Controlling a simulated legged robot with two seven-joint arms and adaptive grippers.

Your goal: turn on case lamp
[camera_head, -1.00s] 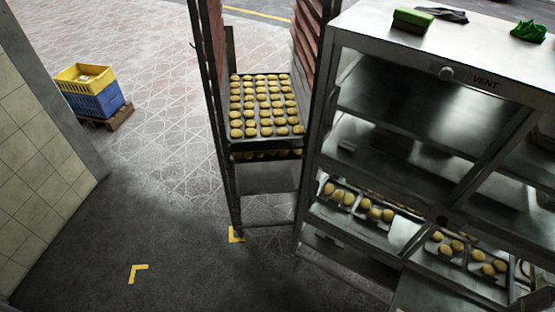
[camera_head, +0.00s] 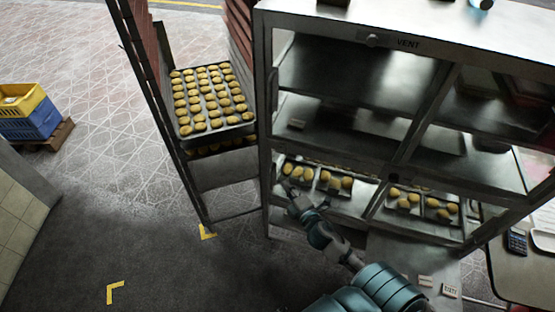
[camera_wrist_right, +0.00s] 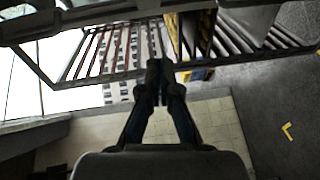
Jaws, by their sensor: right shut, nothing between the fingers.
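The metal case (camera_head: 262,120) stands at the right in the head view, with upper shelves in shade and bread rolls on a lower shelf. No lamp can be made out. My right gripper (camera_head: 292,190) is at the case's lower left, near the roll trays; contact is unclear. In the wrist view its fingers (camera_wrist_right: 160,82) are together and empty. My left gripper is out of view.
A tall rack with a tray of rolls (camera_head: 212,98) stands left of the case. Blue and yellow crates (camera_head: 28,118) sit on a pallet at far left. A table with a calculator (camera_head: 516,242) is at right. The dark floor at front left is clear.

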